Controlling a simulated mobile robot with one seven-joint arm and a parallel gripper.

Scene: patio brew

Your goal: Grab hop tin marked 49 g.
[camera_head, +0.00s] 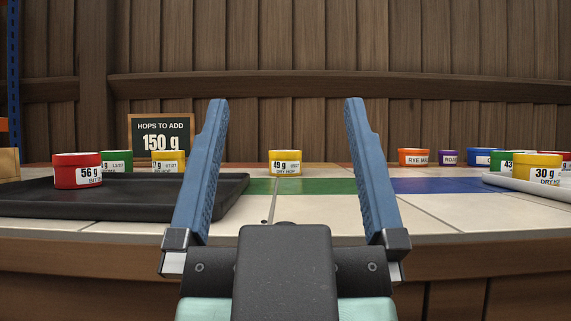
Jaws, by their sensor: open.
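The yellow hop tin marked 49 g (286,168) stands upright on the tiled counter, near the middle of the view, at the back of the green tile strip. Its label also carries smaller words that look like "dry hop". My gripper (286,110) is open and empty, its two blue fingers spread wide to either side of the tin in the picture. The tin shows between the fingers but stands beyond them, with no contact visible.
A black tray (110,205) at left holds a red 56 g tin (78,172); a green tin and another yellow tin show behind. A sign (160,137) reads "Hops to add 150 g". At right, a pale tray (500,181) bears a yellow 30 g tin (540,169).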

